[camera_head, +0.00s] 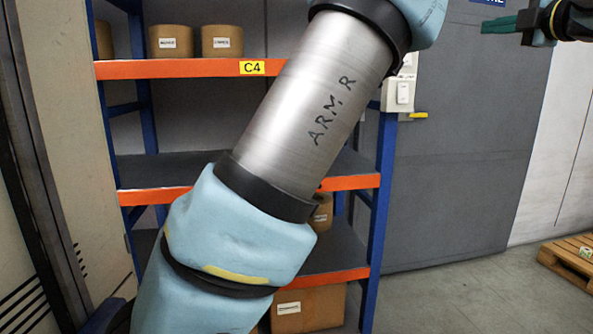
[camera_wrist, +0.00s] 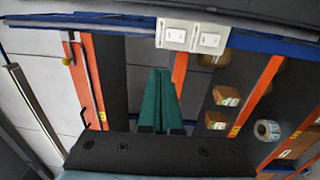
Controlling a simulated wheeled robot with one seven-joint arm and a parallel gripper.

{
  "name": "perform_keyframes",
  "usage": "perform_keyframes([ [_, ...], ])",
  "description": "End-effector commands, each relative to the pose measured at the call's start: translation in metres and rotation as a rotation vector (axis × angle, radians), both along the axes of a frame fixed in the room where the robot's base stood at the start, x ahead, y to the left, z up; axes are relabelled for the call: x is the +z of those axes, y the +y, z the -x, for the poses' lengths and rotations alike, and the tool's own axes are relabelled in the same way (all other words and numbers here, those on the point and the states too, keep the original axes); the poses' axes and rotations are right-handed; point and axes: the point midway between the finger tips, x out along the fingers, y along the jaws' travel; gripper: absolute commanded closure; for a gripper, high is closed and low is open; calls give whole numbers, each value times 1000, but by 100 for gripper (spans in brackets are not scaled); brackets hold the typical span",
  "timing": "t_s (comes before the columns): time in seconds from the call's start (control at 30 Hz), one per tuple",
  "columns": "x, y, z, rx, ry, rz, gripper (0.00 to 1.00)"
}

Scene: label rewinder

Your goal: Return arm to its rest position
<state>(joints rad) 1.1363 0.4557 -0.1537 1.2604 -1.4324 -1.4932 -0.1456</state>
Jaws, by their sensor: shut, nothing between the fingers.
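My arm rises across the middle of the camera_head view, with a bare metal section marked "ARM R" between pale blue joints. My gripper (camera_head: 488,25) shows at the top right of that view, with green fingers pointing left in front of the grey wall. In the wrist view my gripper (camera_wrist: 160,72) has its two green fingers side by side and together, with nothing held. Part of the arm between the joints and the gripper is out of view.
A blue and orange rack (camera_head: 160,68) with brown rolls (camera_head: 171,41) and a carton (camera_head: 308,309) stands behind my arm. A white switch box (camera_head: 402,94) is at its right. A beige cabinet (camera_head: 75,130) is close at left. A pallet (camera_head: 570,258) lies at right; floor between is clear.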

Motion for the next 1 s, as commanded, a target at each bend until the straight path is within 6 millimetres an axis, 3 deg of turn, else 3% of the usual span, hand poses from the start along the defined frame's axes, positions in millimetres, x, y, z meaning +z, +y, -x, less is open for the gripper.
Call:
perform_keyframes([
  [0.37,3,12,-44,-81,-60,-133,100],
  [0.67,-16,38,-103,-230,-87,-395,100],
  [0.77,-37,57,-125,-305,-64,-531,100],
  [0.83,-63,78,-140,-374,-21,-654,100],
  [0.9,-100,107,-151,-458,50,-791,100],
  [1.0,-156,152,-152,-578,181,-957,100],
])
